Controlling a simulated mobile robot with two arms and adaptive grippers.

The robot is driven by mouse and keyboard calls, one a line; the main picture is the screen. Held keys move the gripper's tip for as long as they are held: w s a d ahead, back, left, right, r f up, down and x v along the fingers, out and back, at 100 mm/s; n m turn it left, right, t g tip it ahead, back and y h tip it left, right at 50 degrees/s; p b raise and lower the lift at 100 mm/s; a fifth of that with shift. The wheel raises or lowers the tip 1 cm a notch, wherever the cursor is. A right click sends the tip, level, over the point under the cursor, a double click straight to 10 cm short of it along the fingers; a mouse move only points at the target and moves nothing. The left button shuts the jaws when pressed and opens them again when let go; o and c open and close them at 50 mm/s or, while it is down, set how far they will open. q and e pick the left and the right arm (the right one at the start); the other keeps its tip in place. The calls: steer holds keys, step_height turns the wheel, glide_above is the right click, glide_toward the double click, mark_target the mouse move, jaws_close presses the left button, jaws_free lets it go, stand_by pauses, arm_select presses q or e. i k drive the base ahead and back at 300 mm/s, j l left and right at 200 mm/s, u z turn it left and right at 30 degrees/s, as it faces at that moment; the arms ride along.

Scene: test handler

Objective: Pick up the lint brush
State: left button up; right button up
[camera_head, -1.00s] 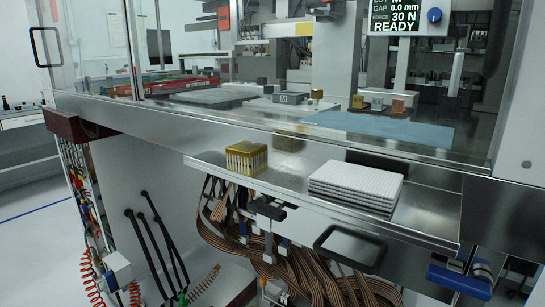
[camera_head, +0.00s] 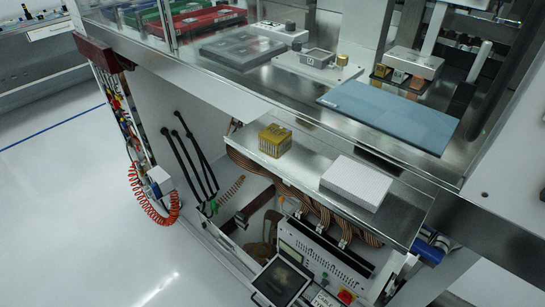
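I cannot make out a lint brush with certainty. A small yellow-gold block (camera_head: 275,140) sits on the left part of the metal shelf (camera_head: 310,160) on the machine's front. A white stack of flat sheets (camera_head: 357,182) lies to its right on the same shelf. Brown items (camera_head: 271,226) show in the open space below the shelf, too unclear to name. Neither of my grippers is in view.
Above the shelf is a metal deck with a blue mat (camera_head: 390,115), a grey tray (camera_head: 243,48) and red trays (camera_head: 210,20). Below are ribbon cables (camera_head: 250,168), a control box (camera_head: 315,260) and a dark screen (camera_head: 281,281). An orange coiled hose (camera_head: 150,212) hangs at left beside clear floor.

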mark_target(241, 218)
steer(key=k+l+u, duration=0.1)
steer(key=l+u, duration=0.3)
steer(key=k+l+u, duration=0.2)
steer(key=l+u, duration=0.15)
